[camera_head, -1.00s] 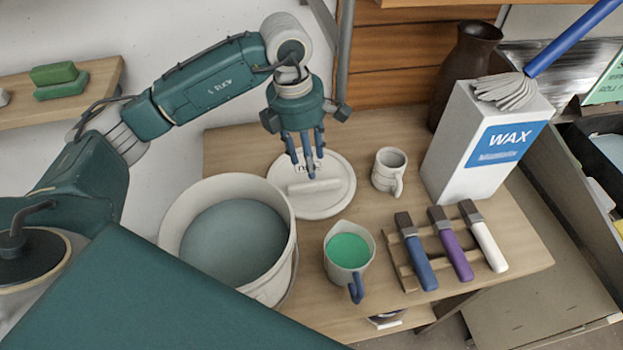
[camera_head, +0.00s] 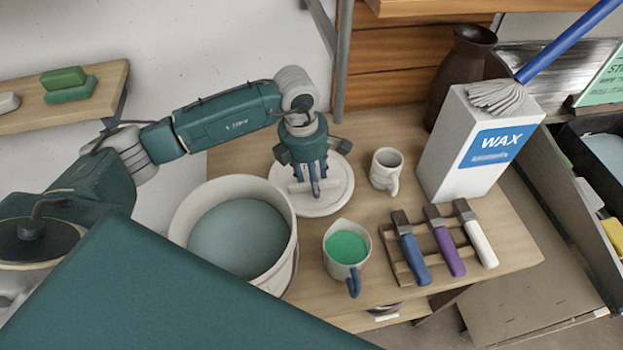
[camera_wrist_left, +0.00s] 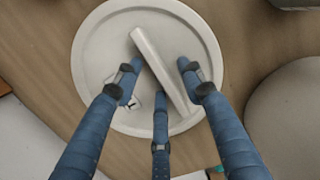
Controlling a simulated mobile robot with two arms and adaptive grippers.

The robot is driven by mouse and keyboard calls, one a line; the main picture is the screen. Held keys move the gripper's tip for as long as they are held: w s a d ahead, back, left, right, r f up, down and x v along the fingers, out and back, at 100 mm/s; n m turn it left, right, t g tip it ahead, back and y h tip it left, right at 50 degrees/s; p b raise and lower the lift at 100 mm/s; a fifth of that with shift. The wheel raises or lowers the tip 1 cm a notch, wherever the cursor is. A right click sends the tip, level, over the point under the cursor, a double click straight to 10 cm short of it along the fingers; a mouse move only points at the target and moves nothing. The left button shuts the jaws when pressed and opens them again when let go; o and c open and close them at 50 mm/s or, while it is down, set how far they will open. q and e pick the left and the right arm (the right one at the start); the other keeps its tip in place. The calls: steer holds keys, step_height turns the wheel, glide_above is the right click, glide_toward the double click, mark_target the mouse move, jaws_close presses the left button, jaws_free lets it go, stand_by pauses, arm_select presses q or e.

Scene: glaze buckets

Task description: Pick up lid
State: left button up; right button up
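The lid (camera_head: 335,201) is a round off-white disc with a raised bar handle. It lies flat on the wooden table behind the bucket (camera_head: 181,224). My left gripper (camera_head: 314,186) is above the lid with its blue fingers pointing down around the handle. In the left wrist view the lid (camera_wrist_left: 95,50) fills the upper middle, and its handle (camera_wrist_left: 155,62) runs slantwise between the spread fingers of my left gripper (camera_wrist_left: 160,95). The fingers are open, and I see no clear grip on the handle. My right gripper is not in view.
A pitcher of green glaze (camera_head: 346,245) stands in front of the lid. A small mug (camera_head: 386,170) stands to its right.

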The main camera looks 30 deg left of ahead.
arm_select(q)
steer(key=shift+c, duration=0.5)
jaws_close()
steer(key=shift+r, duration=0.1)
